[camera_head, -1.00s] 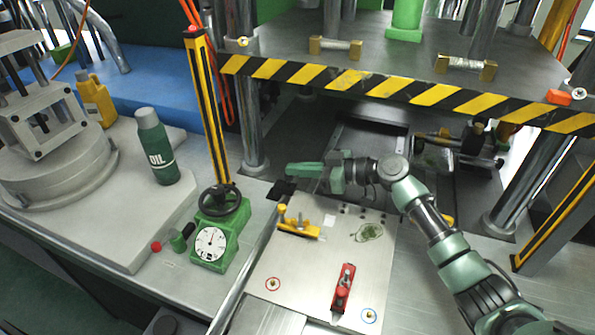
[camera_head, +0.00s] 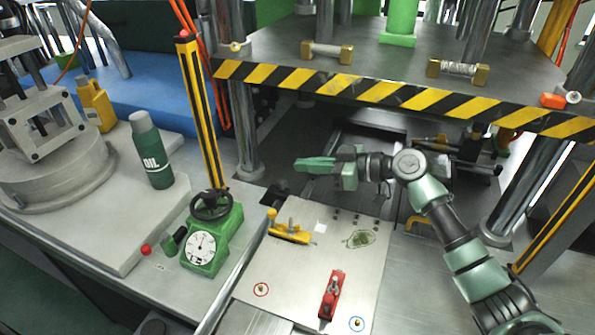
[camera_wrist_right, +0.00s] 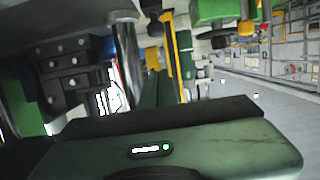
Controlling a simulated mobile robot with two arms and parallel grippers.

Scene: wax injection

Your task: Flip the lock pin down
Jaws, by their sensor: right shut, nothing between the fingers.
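A flat metal plate (camera_head: 310,262) lies in front of the press. At its back left edge is a yellow clamp (camera_head: 290,236) with a round yellow knob, and near its front is a red clamp (camera_head: 331,292). I cannot tell which small part is the lock pin. My right gripper (camera_head: 300,164) is shut and empty, pointing left above the space behind the plate, apart from both clamps. In the right wrist view, its green fingers (camera_wrist_right: 160,90) lie together and none of the plate is clearly visible. My left gripper is out of view.
The press's striped front beam (camera_head: 400,92) hangs behind and above my right arm. A yellow-black post (camera_head: 201,115) and a green dial gauge (camera_head: 212,235) stand to the left. A green oil bottle (camera_head: 152,150) stands farther left.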

